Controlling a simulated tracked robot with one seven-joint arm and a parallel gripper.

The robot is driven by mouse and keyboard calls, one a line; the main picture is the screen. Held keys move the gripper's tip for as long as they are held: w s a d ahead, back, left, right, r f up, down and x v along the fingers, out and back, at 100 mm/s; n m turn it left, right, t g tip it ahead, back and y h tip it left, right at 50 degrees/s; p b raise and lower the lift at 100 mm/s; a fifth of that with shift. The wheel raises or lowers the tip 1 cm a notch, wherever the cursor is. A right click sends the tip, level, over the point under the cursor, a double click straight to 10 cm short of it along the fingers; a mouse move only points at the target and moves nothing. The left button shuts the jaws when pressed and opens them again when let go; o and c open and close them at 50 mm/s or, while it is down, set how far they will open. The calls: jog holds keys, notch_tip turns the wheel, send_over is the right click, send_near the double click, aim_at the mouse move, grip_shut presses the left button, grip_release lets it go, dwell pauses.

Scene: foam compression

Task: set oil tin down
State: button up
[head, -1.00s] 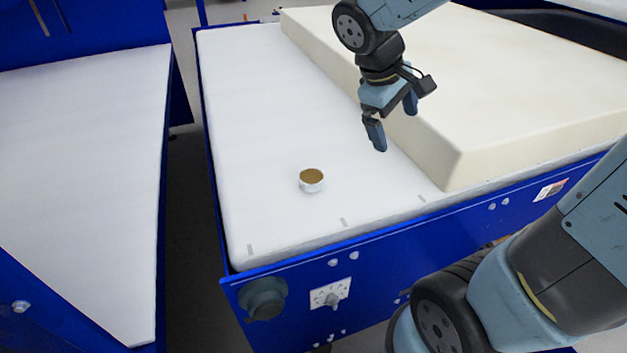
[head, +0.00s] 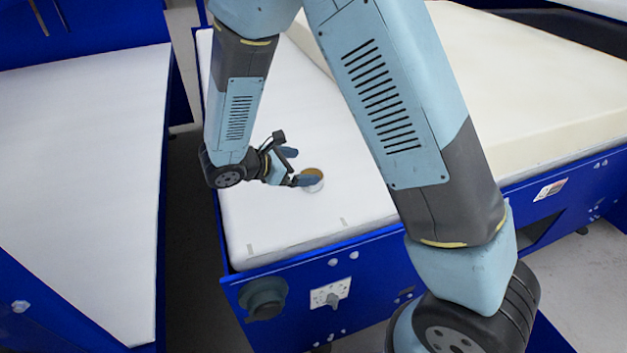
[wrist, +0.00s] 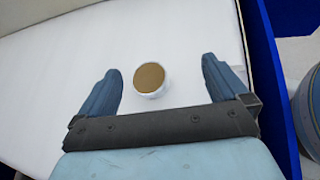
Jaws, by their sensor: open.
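The oil tin (head: 312,180) is a small white round tin with a brown top. It stands upright on the white padded table (head: 280,215), near its front end. My gripper (head: 296,166) is open at the tin's left in the head view, and one finger partly overlaps the tin there. In the wrist view the tin (wrist: 150,79) sits between the two spread fingers of my gripper (wrist: 160,84), toward their tips, with a gap on both sides. Whether the tin rests fully between the fingers in depth is hard to tell.
A thick cream foam block (head: 530,80) lies on the right of the table, partly hidden behind my arm. Blue side panels with a knob (head: 262,298) edge the table front. A second white-topped table (head: 80,190) stands at left across a gap.

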aim_at(311, 189)
jog(key=a+f+n, duration=0.1)
jog(key=a+f+n+t, duration=0.1)
jog(key=a+f, duration=0.1)
jog(key=a+f+n+t, duration=0.1)
jog(key=a+f, duration=0.1)
jog(key=shift+s+f+n, duration=0.15)
jog(key=shift+s+n, duration=0.15)
jog(key=shift+w+f+y, duration=0.1)
jog(key=shift+f+y, duration=0.1)
jog(key=shift+y, duration=0.1)
jog(key=x, duration=1.3)
jog(key=shift+w, duration=0.35)
jog(key=shift+r+t, duration=0.1)
jog(key=shift+t, duration=0.2)
jog(key=c, duration=1.3)
